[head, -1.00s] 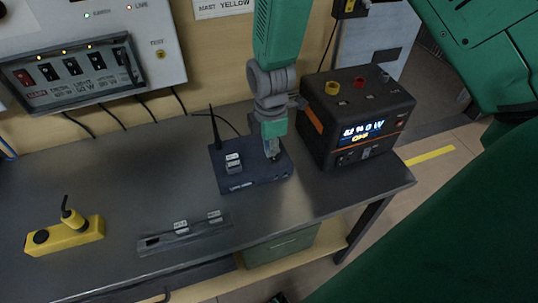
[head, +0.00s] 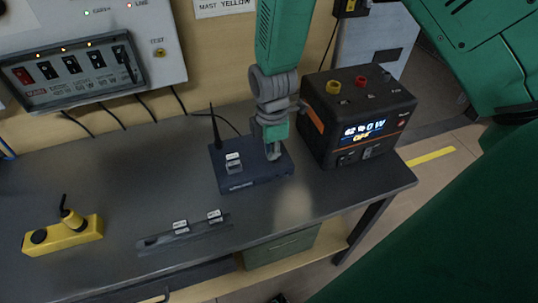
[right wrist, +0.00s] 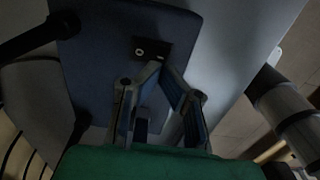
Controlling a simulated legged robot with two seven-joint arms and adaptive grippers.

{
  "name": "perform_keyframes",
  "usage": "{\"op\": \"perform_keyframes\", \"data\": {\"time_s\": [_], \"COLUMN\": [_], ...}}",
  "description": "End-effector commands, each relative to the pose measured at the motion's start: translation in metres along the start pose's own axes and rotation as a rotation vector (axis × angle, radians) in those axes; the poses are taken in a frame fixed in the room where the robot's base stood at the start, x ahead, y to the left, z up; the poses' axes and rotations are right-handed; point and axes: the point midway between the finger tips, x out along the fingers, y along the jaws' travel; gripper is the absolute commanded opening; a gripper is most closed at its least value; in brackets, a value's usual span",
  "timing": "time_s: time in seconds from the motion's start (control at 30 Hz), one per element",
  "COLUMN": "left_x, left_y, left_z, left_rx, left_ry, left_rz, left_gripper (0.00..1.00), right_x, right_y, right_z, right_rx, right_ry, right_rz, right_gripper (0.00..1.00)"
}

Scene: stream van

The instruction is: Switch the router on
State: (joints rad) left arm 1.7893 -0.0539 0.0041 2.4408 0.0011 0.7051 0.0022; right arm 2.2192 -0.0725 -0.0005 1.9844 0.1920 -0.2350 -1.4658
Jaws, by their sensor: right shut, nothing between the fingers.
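The router (head: 255,182) is a dark blue box with a black antenna, lying on the grey bench. Small grey labelled pieces sit on its top left. My right gripper (head: 274,154) is over the router's right part, pointing down, shut and empty. In the right wrist view, the router (right wrist: 95,60) shows a small black rocker switch (right wrist: 152,50) with white marks. The shut fingertips (right wrist: 158,68) are at the near edge of that switch; I cannot tell whether they touch it. My left gripper is not in view.
A black power station (head: 350,145) with a lit display stands close to the right of the router. A grey rail (head: 185,235) and a yellow socket block (head: 62,237) lie on the bench. A switch panel (head: 85,75) is on the wall. The bench's middle left is clear.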

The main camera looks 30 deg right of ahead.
Motion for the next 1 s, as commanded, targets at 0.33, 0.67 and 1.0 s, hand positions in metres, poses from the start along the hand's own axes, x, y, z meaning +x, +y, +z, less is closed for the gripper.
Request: {"op": "perform_keyframes", "data": {"time_s": [0.33, 0.67, 1.0], "left_x": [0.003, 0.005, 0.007], "left_y": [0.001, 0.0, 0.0], "left_z": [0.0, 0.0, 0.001], "left_rx": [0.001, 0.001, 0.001], "left_ry": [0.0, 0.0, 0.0], "left_rz": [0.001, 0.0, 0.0], "left_gripper": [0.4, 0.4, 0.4], "right_x": [0.005, 0.01, 0.015], "right_y": [0.0, -0.001, 0.001], "right_z": [0.0, -0.002, 0.002], "right_rx": [0.001, 0.001, 0.003], "right_ry": [0.0, -0.003, 0.002], "right_rz": [0.0, 0.001, 0.0], "right_gripper": [0.0, 0.0, 0.0]}}
